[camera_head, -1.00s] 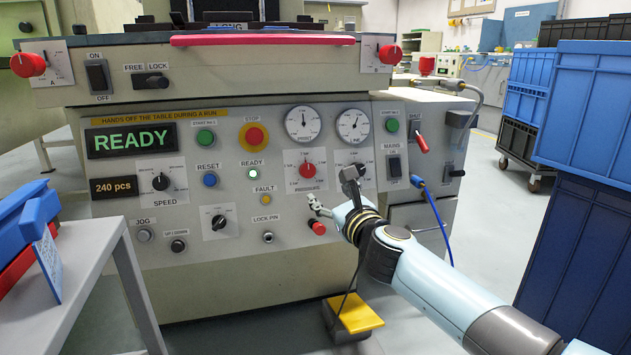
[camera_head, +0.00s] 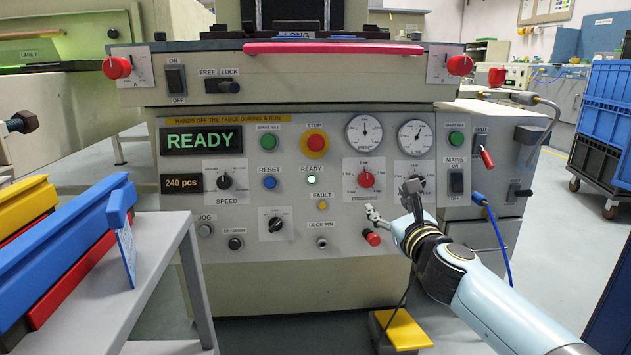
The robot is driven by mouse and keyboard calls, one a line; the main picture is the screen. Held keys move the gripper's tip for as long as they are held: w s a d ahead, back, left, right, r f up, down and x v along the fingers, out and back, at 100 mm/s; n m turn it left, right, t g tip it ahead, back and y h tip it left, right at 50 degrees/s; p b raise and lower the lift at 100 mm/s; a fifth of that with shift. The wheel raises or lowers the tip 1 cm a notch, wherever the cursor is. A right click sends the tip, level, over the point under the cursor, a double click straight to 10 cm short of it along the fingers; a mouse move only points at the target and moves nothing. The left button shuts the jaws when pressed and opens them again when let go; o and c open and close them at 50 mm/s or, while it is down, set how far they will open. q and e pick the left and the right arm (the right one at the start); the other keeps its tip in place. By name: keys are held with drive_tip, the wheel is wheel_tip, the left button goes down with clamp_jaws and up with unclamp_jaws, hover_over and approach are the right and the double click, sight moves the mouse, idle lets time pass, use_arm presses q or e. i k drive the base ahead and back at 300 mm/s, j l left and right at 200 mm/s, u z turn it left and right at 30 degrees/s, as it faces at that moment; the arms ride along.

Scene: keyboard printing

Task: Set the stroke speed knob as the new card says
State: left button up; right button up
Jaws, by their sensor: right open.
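The black SPEED knob (camera_head: 224,182) sits on a white dial plate at the left of the machine's panel, right of the "240 pcs" display (camera_head: 182,183). The READY display (camera_head: 201,140) is lit above it. My right gripper (camera_head: 393,203) is open and empty in front of the panel's lower right, near the red knob (camera_head: 371,237) and well right of the SPEED knob. My left gripper is not in view.
A yellow pedal (camera_head: 404,330) is on the floor below the panel. A red stop button (camera_head: 315,143) and a pressure knob (camera_head: 366,180) are on the panel.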

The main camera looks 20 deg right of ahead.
sight(223, 183)
drive_tip(key=l+u, duration=0.4)
drive_tip(key=l, duration=0.2)
drive_tip(key=l+u, duration=0.45)
drive_tip(key=l, duration=0.15)
drive_tip(key=l+u, duration=0.4)
drive_tip(key=l, duration=0.2)
